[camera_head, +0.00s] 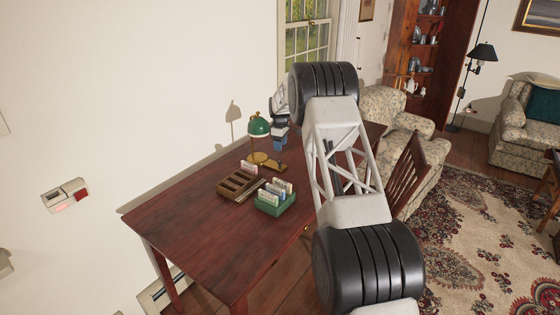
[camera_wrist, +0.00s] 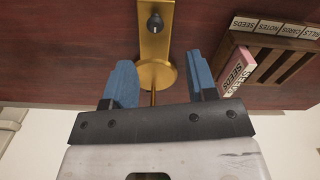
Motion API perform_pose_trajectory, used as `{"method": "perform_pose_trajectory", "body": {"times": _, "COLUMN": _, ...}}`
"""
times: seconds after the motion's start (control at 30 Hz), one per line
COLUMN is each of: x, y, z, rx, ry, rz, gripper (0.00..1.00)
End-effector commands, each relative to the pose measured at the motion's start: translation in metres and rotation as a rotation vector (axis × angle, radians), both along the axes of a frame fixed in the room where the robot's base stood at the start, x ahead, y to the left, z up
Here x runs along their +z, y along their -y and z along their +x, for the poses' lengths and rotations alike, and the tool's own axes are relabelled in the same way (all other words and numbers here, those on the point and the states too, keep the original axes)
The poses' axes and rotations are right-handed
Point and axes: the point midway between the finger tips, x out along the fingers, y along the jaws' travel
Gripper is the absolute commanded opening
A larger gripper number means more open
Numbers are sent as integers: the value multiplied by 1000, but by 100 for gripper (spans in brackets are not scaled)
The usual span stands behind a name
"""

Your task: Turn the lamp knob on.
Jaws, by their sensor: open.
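The desk lamp has a green shade (camera_head: 259,125) and a brass base (camera_head: 257,158) on the dark red table. In the wrist view its round brass base (camera_wrist: 157,76) joins a flat brass plate (camera_wrist: 154,48). A dark knob (camera_wrist: 155,22) stands on that plate near the top edge. The knob also shows, small, in the head view (camera_head: 281,165). My gripper (camera_wrist: 160,64) is open, with two blue fingers apart and nothing between them at the tips. The knob lies beyond the fingertips, untouched. In the head view my gripper (camera_head: 281,142) is above the table, right of the shade.
A wooden compartment box (camera_head: 225,190) and a green card box (camera_head: 275,209) stand in front of the lamp. The wooden box, with a pink seeds card (camera_wrist: 237,70), is right in the wrist view. The table's near-left part is clear. A wooden chair (camera_head: 408,172) stands right.

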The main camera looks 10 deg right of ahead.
Motion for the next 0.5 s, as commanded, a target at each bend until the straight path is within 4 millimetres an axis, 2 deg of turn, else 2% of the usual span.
{"method": "perform_pose_trajectory", "body": {"times": 0.13, "x": -13, "y": 0, "z": 8, "rx": 15, "ry": -3, "rz": 1, "gripper": 52}}
{"method": "perform_pose_trajectory", "body": {"times": 0.5, "x": -15, "y": 1, "z": 9, "rx": 19, "ry": -3, "rz": 1, "gripper": 52}}
